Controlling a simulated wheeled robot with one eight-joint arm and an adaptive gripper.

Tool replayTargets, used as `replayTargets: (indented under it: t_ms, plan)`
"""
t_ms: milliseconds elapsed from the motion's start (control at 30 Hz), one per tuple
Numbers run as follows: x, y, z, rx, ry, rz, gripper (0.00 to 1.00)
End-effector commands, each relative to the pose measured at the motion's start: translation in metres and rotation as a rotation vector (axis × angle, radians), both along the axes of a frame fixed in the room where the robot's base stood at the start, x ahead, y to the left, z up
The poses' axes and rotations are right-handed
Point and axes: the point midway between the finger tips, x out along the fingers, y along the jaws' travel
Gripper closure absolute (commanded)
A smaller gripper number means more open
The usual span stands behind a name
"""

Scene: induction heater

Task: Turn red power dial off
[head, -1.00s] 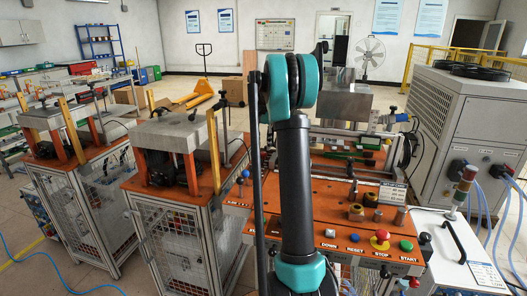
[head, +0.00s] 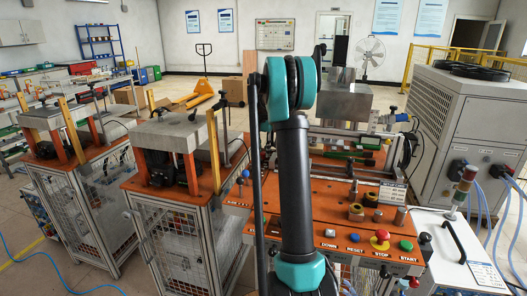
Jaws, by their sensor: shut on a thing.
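The red power dial cannot be made out with certainty. A small red part (head: 413,282) shows at the front lower edge of the orange machine, too small to tell what it is. On the orange control panel (head: 335,222) sits a red mushroom button with a yellow collar (head: 380,240), above the label STOP. My teal and black arm rises in front of the machine and covers the left part of the panel. My gripper does not show; it is hidden behind or beyond the arm.
A white cabinet with a black handle (head: 455,242) and a signal lamp stands right. A large grey unit (head: 470,115) is behind it. Two caged workbenches (head: 175,225) stand left, with floor between.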

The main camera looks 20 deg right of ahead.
Motion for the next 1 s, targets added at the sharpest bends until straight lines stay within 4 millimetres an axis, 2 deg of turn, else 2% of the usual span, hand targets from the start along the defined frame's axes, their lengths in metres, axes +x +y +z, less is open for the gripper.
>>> replayTargets:
  t_ms: [400, 733, 767, 800, 1000]
  plan:
    - [0.0001, 0.0001, 0.0003, 0.0, 0.0, 0.248, 1.0]
    - [0.0001, 0.0001, 0.0004, 0.0, 0.0, 0.265, 1.0]
    - [0.0001, 0.0001, 0.0004, 0.0, 0.0, 0.265, 0.71]
    - [0.0001, 0.0001, 0.0004, 0.0, 0.0, 0.265, 0.66]
    - [0.0001, 0.0001, 0.0003, 0.0, 0.0, 0.264, 0.64]
